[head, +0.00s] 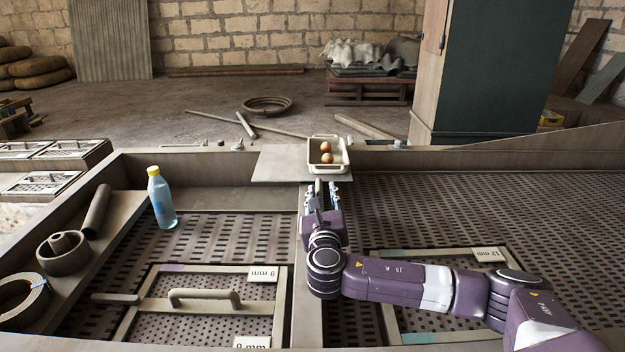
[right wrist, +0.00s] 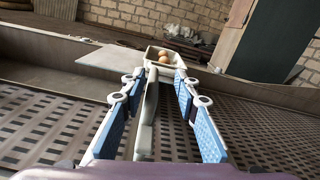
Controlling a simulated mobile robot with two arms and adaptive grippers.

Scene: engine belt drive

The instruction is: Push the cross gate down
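My right gripper (head: 321,188) is over the beam between the two perforated beds, pointing at the far wall. In the right wrist view its two blue-padded fingers (right wrist: 160,82) are apart. An upright pale bar or handle (right wrist: 148,105) stands between them, nearer the left finger. A gap shows between this bar and the right finger; contact on the left cannot be told. The bar is mostly hidden by the gripper in the head view. I cannot tell for sure which part is the cross gate. My left gripper is not in view.
A cream tray (head: 312,152) with two brown eggs (head: 326,158) sits just beyond my gripper, by a flat board (head: 277,166). A blue bottle (head: 161,200) stands at left. Handled screen panels (head: 150,318) lie on the beds. A tall dark cabinet (head: 495,75) stands behind.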

